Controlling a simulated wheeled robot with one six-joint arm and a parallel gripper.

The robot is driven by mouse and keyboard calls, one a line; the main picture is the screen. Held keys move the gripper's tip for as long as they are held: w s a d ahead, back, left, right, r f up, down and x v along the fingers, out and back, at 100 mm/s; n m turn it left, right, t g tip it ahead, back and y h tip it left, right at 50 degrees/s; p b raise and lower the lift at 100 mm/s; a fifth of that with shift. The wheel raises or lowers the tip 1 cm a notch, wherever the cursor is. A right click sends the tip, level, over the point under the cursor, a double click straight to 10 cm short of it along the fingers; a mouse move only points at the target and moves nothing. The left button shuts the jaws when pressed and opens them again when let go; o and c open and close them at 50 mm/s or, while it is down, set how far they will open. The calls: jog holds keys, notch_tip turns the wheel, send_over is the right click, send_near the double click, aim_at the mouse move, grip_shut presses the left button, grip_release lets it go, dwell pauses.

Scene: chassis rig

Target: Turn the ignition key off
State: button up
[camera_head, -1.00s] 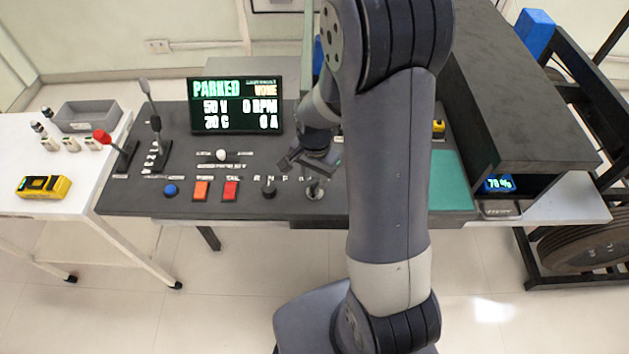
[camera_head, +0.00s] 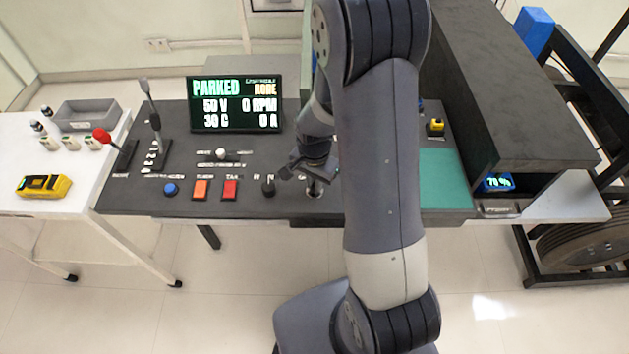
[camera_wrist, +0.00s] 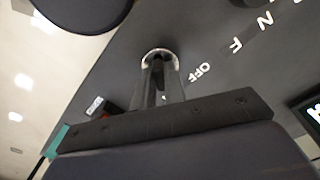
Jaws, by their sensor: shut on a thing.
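The ignition switch shows as a bright metal ring (camera_wrist: 160,55) on the dark console; in the head view it (camera_head: 314,189) sits at the right end of the row of controls. My gripper (camera_wrist: 161,70) is over it in the wrist view, its two narrow fingers reaching down to the ring and shut on the key. The key itself is mostly hidden between the fingertips. A white OFF label (camera_wrist: 203,71) lies just right of the ring. In the head view my gripper (camera_head: 313,180) stands above the switch, partly hidden by my arm.
The display (camera_head: 236,104) reads PARKED, 0 RPM and 0 A. A black knob (camera_head: 268,188), a red button (camera_head: 230,190), an orange button (camera_head: 200,190) and a blue button (camera_head: 170,188) lie left of the switch. A dark shelf (camera_head: 520,100) rises at the right.

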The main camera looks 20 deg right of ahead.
jog(key=shift+n, duration=0.3)
grip_shut()
jog(key=shift+f+n+b, duration=0.1)
jog(key=shift+n+b, duration=0.55)
jog(key=shift+n, duration=0.15)
jog(key=n+b, duration=0.1)
jog(key=n, duration=0.2)
jog(key=shift+n, duration=0.3)
jog(key=n+b, duration=0.2)
jog(key=n, duration=0.4)
jog(key=o, duration=0.7)
grip_release()
jog(key=shift+r, duration=0.2)
